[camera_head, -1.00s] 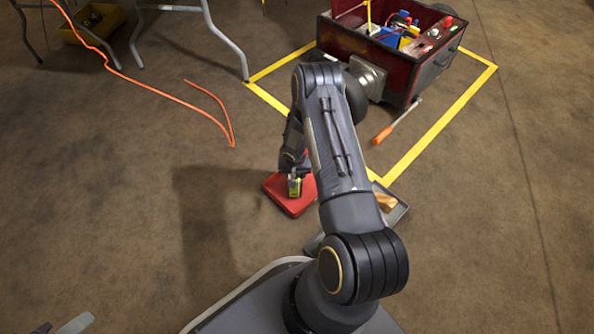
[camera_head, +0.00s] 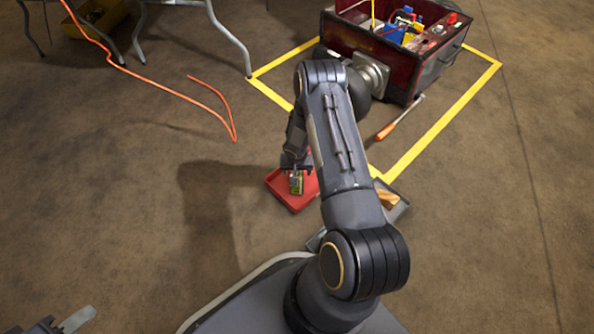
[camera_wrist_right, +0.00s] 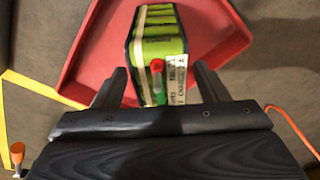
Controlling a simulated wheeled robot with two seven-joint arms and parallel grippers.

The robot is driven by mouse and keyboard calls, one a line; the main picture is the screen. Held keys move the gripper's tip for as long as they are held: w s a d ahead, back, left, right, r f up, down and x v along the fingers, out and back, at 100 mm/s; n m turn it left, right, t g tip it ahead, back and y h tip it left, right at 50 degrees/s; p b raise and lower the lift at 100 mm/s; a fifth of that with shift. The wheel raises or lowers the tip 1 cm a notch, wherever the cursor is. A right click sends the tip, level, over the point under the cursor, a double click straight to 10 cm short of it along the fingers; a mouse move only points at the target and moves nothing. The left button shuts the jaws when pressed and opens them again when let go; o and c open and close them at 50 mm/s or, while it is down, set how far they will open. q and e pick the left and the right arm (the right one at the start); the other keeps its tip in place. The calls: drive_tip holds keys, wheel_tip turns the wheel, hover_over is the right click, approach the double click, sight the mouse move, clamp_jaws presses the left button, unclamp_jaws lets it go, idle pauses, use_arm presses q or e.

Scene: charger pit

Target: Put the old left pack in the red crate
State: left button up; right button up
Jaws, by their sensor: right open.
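The old pack (camera_head: 296,184), a block with a yellow-green label, is in or just above the red crate (camera_head: 307,196). In the right wrist view, the pack (camera_wrist_right: 158,45) appears inside the outline of the crate (camera_wrist_right: 92,62); I cannot tell whether it touches the floor of the crate. My right gripper (camera_head: 297,171) is over the crate, open, with its fingers on either side of the pack and gaps beside it. My left gripper (camera_head: 78,319) shows only partly at the lower left edge, and its jaws are unclear.
The red charger box (camera_head: 385,55) stands open inside a yellow floor outline. An orange-handled tool (camera_head: 388,131) lies near it. A grey tray (camera_head: 400,210) is partly behind my arm. An orange cable (camera_head: 180,97) runs across the left floor.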

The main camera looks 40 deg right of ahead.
drive_tip(key=s+a+r+t+y+p, duration=0.1)
drive_tip(key=s+a+r+p, duration=0.1)
drive_tip(key=r, duration=1.1)
drive_tip(key=s+a+r+n+p, duration=0.1)
drive_tip(key=s+a+r, duration=0.1)
drive_tip(key=r, duration=1.1)
drive_tip(key=s+a+r+t+y+p, duration=0.1)
drive_tip(key=s+a+r+p, duration=0.15)
drive_tip(key=r, duration=1.15)
drive_tip(key=s+a+r+n+y, duration=0.1)
drive_tip(key=s+a+r, duration=0.2)
drive_tip(key=s+a, duration=0.1)
drive_tip(key=s+a+r+n+t+y, duration=0.1)
drive_tip(key=s+a+r+n, duration=0.1)
drive_tip(key=s, duration=0.5)
drive_tip(key=s+a+r+n+t+y, duration=0.1)
drive_tip(key=s+a+r+n, duration=0.1)
drive_tip(key=s+a+r, duration=0.2)
drive_tip(key=s+a, duration=0.2)
drive_tip(key=shift+s+a+r+b, duration=0.25)
drive_tip(key=shift+a+r+b, duration=0.05)
drive_tip(key=shift+r+b, duration=0.1)
